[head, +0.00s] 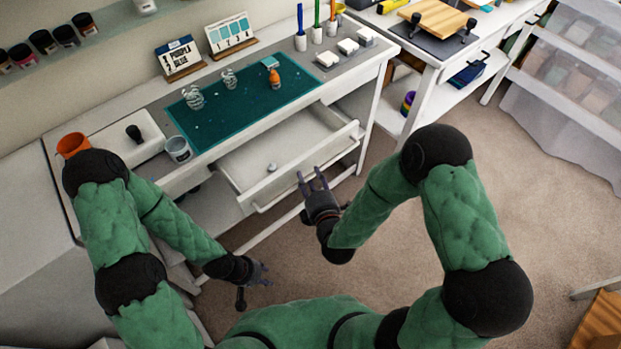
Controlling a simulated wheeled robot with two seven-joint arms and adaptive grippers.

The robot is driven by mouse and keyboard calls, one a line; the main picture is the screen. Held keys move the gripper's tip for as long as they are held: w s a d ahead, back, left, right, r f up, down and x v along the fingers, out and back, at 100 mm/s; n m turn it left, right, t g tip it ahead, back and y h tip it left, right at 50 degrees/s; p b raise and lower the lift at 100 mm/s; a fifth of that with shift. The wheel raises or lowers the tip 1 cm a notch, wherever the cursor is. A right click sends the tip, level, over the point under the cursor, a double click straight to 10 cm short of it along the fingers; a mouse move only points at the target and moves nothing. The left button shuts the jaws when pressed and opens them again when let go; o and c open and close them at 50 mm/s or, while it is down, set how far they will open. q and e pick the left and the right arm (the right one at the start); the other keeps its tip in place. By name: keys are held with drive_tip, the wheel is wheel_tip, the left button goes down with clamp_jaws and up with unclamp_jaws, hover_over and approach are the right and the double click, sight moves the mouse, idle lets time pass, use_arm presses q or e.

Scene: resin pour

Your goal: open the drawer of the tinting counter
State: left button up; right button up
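The tinting counter (215,87) is a white bench along the wall with a dark green mat on top. Its drawer (290,158) is pulled out, and its white inside shows with a small round pale thing in it. My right gripper (313,181) is just in front of the drawer's front panel, with its fingers apart and nothing between them. I cannot tell whether a fingertip touches the panel.
On the counter are a green mat (240,112), glass jars, an orange bottle (274,79), a grey mug (178,149), an orange cup (72,145) and two sign cards. A second bench (425,70) stands to the right. The carpet (390,150) right of the drawer is clear.

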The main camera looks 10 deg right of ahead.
drive_tip(key=a+v, duration=0.1)
drive_tip(key=v, duration=0.6)
drive_tip(key=shift+s+d, duration=0.3)
drive_tip(key=shift+d, duration=0.2)
drive_tip(key=shift+f, duration=0.1)
wheel_tip(320, 180, down, 14)
drive_tip(key=s+m+g, duration=0.2)
drive_tip(key=m+g, duration=0.6)
drive_tip(key=m, duration=0.3)
drive_tip(key=s+f+m+g+y, duration=0.2)
drive_tip(key=s+f+m+g, duration=0.5)
drive_tip(key=m, duration=0.4)
drive_tip(key=s+f, duration=0.1)
drive_tip(key=s, duration=0.1)
drive_tip(key=shift+s+f+m+p, duration=0.2)
drive_tip(key=shift+s+m+p, duration=0.15)
drive_tip(key=shift+m+p, duration=0.05)
